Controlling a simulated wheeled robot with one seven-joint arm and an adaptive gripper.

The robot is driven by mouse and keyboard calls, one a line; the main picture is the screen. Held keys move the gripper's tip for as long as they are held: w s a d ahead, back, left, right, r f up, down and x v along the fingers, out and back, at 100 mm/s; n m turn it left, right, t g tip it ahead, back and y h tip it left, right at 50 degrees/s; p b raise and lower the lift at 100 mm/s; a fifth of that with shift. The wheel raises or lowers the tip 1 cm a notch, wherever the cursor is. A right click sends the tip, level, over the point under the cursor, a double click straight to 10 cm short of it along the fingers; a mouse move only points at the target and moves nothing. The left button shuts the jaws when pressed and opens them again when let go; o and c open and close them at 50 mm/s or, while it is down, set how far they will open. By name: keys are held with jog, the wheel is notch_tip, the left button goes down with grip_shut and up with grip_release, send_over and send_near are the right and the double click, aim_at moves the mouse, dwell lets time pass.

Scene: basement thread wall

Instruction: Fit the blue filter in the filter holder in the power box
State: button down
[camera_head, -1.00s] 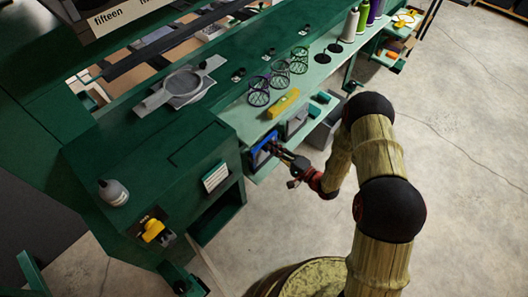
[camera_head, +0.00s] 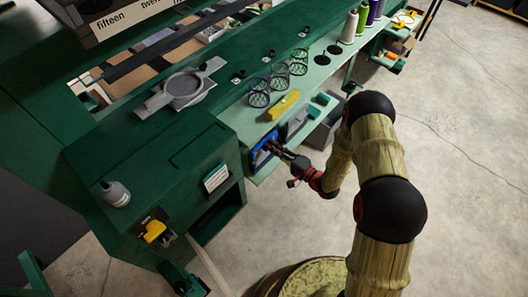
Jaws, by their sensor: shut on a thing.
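The blue filter (camera_head: 256,154) shows as a small blue-edged frame with a dark middle, upright at the right end of the green cabinet. My gripper (camera_head: 277,150) reaches it from the right and is shut on it; the fingertips are small and partly lost against the dark middle. The power box (camera_head: 150,165) appears to be the large green cabinet at the left. I cannot tell which opening is the filter holder, or whether the filter is inside one or just in front of it.
A white slotted panel (camera_head: 216,178) sits on the cabinet front above a dark recess (camera_head: 217,213). A yellow-handled switch (camera_head: 154,231) and a grey bottle (camera_head: 115,194) are at the left. A yellow level (camera_head: 283,105) lies on the shelf. The floor at right is clear.

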jog(key=shift+r+p, duration=1.05)
jog(key=shift+r, duration=0.55)
jog(key=p+v, duration=0.2)
jog(key=v, duration=1.4)
dwell(0.6)
